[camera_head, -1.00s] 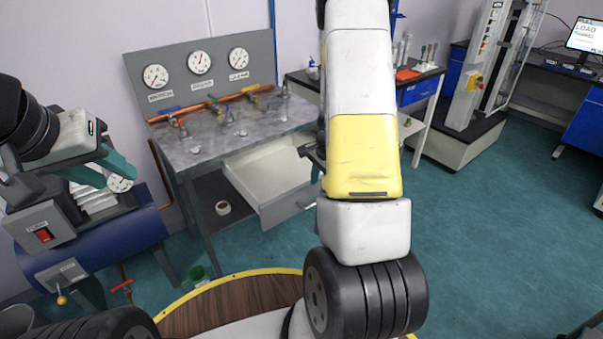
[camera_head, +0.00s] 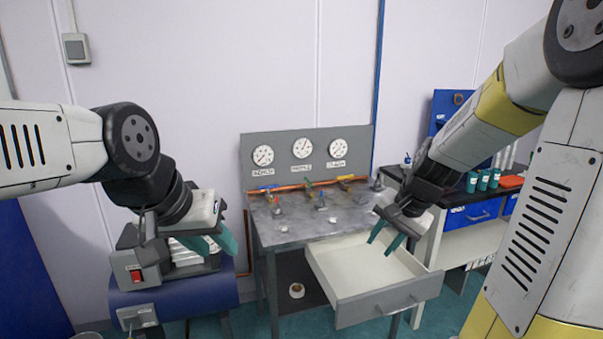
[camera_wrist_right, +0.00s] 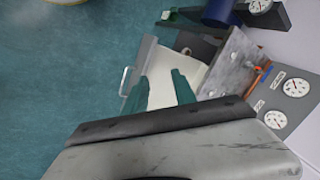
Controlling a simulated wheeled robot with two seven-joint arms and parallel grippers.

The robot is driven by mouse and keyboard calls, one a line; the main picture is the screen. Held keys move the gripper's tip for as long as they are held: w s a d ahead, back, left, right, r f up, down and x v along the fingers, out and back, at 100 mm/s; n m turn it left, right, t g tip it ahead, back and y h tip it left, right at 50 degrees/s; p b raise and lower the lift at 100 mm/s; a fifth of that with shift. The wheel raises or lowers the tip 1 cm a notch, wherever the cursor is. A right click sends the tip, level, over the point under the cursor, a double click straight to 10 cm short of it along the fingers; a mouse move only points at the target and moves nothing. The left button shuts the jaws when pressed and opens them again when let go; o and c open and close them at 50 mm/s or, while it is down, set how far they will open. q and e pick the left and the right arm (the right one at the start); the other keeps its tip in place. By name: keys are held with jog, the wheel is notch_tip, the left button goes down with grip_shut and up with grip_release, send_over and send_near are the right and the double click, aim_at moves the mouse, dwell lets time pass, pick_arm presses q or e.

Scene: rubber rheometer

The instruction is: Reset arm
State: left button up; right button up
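My right arm reaches in from the right in the head view. Its gripper (camera_head: 388,238) has green fingers that are spread apart with nothing between them, in front of the open drawer (camera_head: 388,301). In the right wrist view the two green fingers of that gripper (camera_wrist_right: 165,90) stand apart, with the pale drawer (camera_wrist_right: 172,68) beyond them. My left arm comes in from the left. Its gripper (camera_head: 208,245) has green fingers over the blue compressor tank (camera_head: 175,298); the fingers overlap in the picture, so their gap is unclear.
A grey bench (camera_head: 290,232) carries a panel with three gauges (camera_head: 302,148) and an orange pipe with valves. The drawer sticks out from the bench. A roll (camera_head: 297,290) lies on the lower shelf. A side table with blue drawers (camera_head: 475,214) stands at right.

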jog(key=s+a+r+n+t, duration=0.1)
jog(key=s+r+n, duration=0.3)
jog(key=s, duration=0.4)
jog(key=s+a+r+n+t, duration=0.1)
jog(key=s+a+r+n, duration=0.2)
jog(key=s+r, duration=0.3)
jog(key=shift+s+a+r+n, duration=0.3)
jog(key=shift+s+a+n, duration=0.15)
jog(key=shift+s, duration=0.5)
